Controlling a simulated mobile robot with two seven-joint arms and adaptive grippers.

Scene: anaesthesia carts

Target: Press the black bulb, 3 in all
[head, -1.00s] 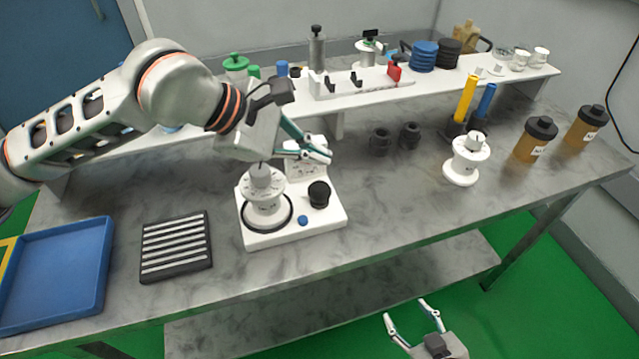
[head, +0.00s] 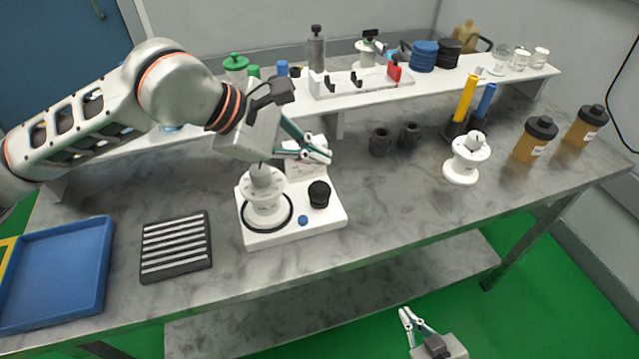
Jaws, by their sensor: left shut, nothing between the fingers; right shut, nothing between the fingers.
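The black bulb (head: 319,193) stands upright on the right side of a white base unit (head: 325,214) on the grey bench. A white vaporizer-like part with a grey top (head: 264,190) sits in a dark ring on the left of the same unit, beside a small blue button (head: 303,220). My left gripper (head: 326,155) is shut and empty. In the picture it appears just above the bulb, apart from it, and covers part of the unit's back plate. My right gripper (head: 406,314) is shut and empty, low in front of the bench.
A blue tray (head: 100,290) and a black slotted rack (head: 176,272) lie to the left. Two black knobs (head: 380,141), a white spool (head: 461,174) and amber bottles (head: 535,139) stand to the right. A raised white shelf (head: 430,84) runs behind. Bench front is clear.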

